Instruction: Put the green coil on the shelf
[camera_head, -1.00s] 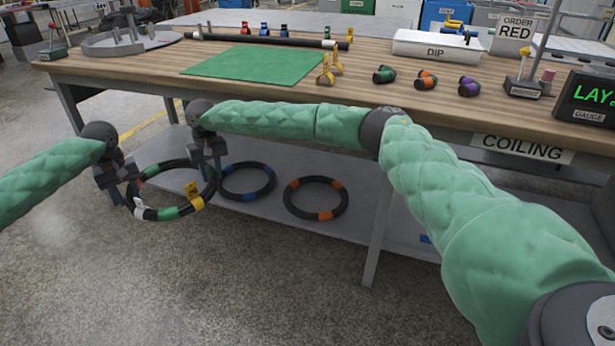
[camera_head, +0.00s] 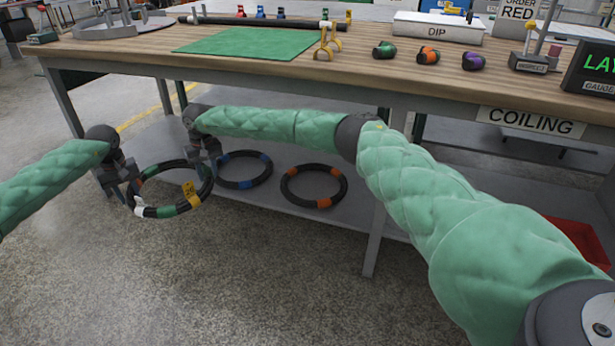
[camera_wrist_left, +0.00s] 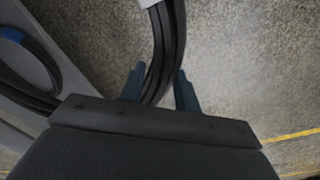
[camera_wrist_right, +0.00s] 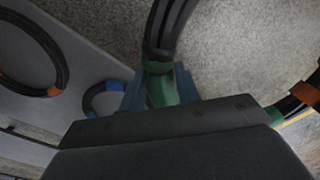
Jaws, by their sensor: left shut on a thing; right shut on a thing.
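The green coil (camera_head: 183,206) is a black hose ring with green bands, a yellow tag and a white piece. Both my grippers hold it in front of the lower shelf. My left gripper (camera_head: 125,190) is shut on its left side; the left wrist view shows the hose (camera_wrist_left: 166,45) between the fingers. My right gripper (camera_head: 212,165) is shut on its right rear side; the right wrist view shows a green band (camera_wrist_right: 163,88) between the fingers. The grey shelf (camera_head: 265,200) is under the bench. Both wrist views show floor beneath the coil, with the shelf to the left.
A blue-banded coil (camera_head: 244,184) and an orange-banded coil (camera_head: 315,202) lie on the shelf. The wooden bench top (camera_head: 370,70) is above, with a leg (camera_head: 375,240) in front. A red bin (camera_head: 578,240) is at the right. Bare shelf shows between the coils and front edge.

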